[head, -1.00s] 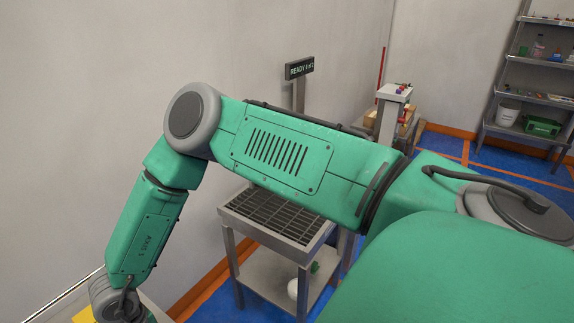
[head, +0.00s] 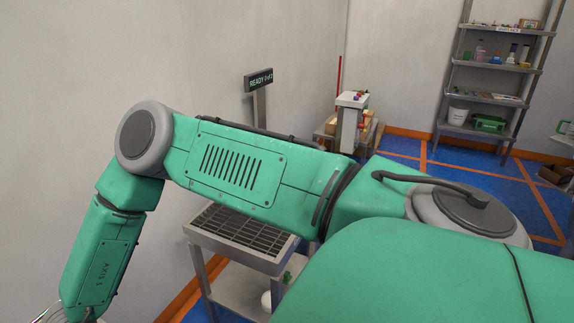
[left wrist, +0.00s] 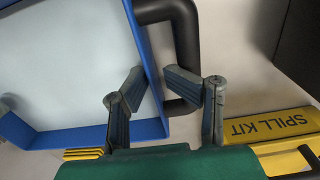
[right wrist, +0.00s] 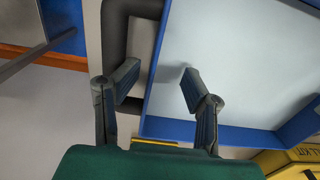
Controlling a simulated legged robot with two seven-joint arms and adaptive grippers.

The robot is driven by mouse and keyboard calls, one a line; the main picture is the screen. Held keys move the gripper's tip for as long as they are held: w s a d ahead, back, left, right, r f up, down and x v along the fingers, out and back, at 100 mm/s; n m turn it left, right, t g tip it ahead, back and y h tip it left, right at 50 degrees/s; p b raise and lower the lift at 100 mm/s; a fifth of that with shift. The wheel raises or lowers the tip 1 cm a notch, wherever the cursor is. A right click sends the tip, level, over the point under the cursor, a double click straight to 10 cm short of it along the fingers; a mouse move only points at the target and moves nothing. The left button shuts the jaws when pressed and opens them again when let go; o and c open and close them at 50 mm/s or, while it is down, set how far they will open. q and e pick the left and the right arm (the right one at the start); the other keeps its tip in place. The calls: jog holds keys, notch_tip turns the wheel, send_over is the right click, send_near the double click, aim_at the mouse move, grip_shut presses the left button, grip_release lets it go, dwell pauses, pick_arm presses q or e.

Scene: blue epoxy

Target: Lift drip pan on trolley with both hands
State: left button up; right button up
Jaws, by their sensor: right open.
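The drip pan shows as a blue-walled tray with a pale grey inside in the left wrist view (left wrist: 150,129) and the right wrist view (right wrist: 232,137). A black tubular handle stands off its wall in the left wrist view (left wrist: 184,40) and the right wrist view (right wrist: 115,40). My left gripper (left wrist: 153,78) has its fingertips a short gap apart over the wall and handle; whether it grips cannot be made out. My right gripper (right wrist: 160,72) has its fingers spread, one over the handle, one over the pan's inside.
In the head view my green arm covers the middle. Behind it stand a grate-topped table (head: 232,232), a sign on a post (head: 260,80) and a shelf (head: 500,70). A yellow spill kit (left wrist: 268,124) lies near the pan.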

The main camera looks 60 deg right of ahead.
pick_arm(q)
jog(key=shift+a, duration=0.1)
pick_arm(e)
jog(key=shift+o, duration=0.4)
jog(key=shift+d, duration=0.1)
pick_arm(q)
jog(key=o, duration=0.7)
jog(key=c, duration=0.7)
pick_arm(e)
jog(key=o, duration=0.6)
jog(key=c, duration=1)
jog(key=shift+c, duration=0.2)
pick_arm(q)
notch_tip(320, 180, up, 8)
jog(key=shift+f, duration=0.25)
